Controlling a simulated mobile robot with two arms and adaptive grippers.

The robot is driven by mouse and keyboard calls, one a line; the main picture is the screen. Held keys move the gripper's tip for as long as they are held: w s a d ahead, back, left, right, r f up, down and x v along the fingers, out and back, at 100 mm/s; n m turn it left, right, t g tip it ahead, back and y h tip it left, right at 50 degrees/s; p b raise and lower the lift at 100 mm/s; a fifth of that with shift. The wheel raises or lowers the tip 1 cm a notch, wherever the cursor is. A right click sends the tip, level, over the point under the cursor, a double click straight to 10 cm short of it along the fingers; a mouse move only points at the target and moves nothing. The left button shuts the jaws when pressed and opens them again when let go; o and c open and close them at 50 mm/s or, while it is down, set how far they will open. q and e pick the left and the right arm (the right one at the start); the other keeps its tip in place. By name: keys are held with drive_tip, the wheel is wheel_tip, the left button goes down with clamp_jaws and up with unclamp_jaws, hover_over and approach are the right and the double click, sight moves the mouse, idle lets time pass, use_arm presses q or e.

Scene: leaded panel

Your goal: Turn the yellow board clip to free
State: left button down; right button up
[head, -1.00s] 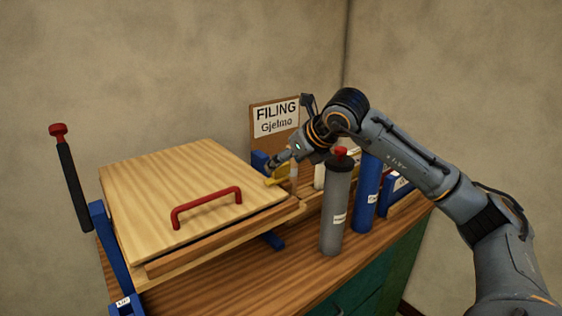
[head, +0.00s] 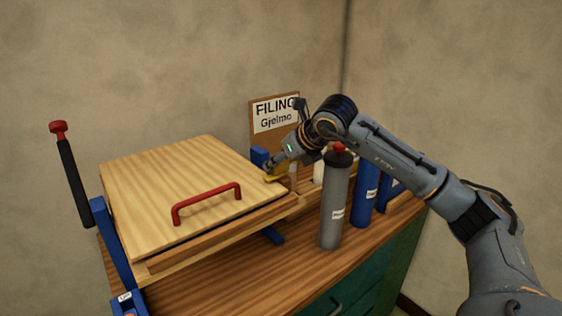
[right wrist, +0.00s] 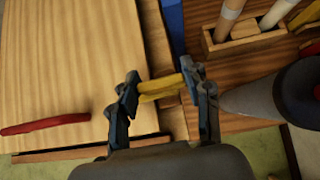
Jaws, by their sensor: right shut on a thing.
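The yellow board clip (right wrist: 160,87) lies between the two fingers of my right gripper (right wrist: 158,82) in the right wrist view, and the gripper is shut on it. In the head view the clip (head: 276,178) shows as a small yellow bit at the right edge of the pale wooden board (head: 165,175), partly hidden by my right gripper (head: 271,166). The board lies tilted on its frame and has a red handle (head: 207,200), which also shows at the left in the right wrist view (right wrist: 45,124). My left gripper is not in view.
A grey bottle (head: 335,205) with a red cap and a blue bottle (head: 366,192) stand close to the right of my gripper. A wooden holder (right wrist: 245,38) with upright tools is behind. The bench front (head: 235,285) is clear.

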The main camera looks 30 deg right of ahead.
drive_tip(key=n+y, duration=0.2)
drive_tip(key=shift+n, duration=0.4)
drive_tip(key=n+g+y+p, duration=0.1)
drive_tip(key=n+y, duration=0.1)
drive_tip(key=shift+r+n, duration=0.15)
drive_tip(key=shift+n, duration=0.15)
drive_tip(key=n+g+y+p, duration=0.2)
drive_tip(key=n, duration=0.1)
drive_tip(key=shift+w+r+n, duration=0.1)
drive_tip(key=shift+n, duration=0.3)
drive_tip(key=n+g+y+p, duration=0.1)
drive_tip(key=n+g+p, duration=0.1)
drive_tip(key=n, duration=0.1)
drive_tip(key=shift+n+g+y, duration=0.3)
drive_tip(key=shift+g, duration=0.1)
drive_tip(key=shift+n+g+p, duration=0.55)
drive_tip(key=shift+n+g, duration=0.15)
drive_tip(key=shift+n, duration=0.1)
drive_tip(key=shift+n+g+y, duration=0.3)
drive_tip(key=shift+n+g, duration=0.5)
drive_tip(key=shift+n, duration=0.5)
drive_tip(key=shift+f+n+g+p, duration=0.2)
drive_tip(key=shift+n+g+p, duration=0.1)
drive_tip(key=shift+n+g, duration=0.25)
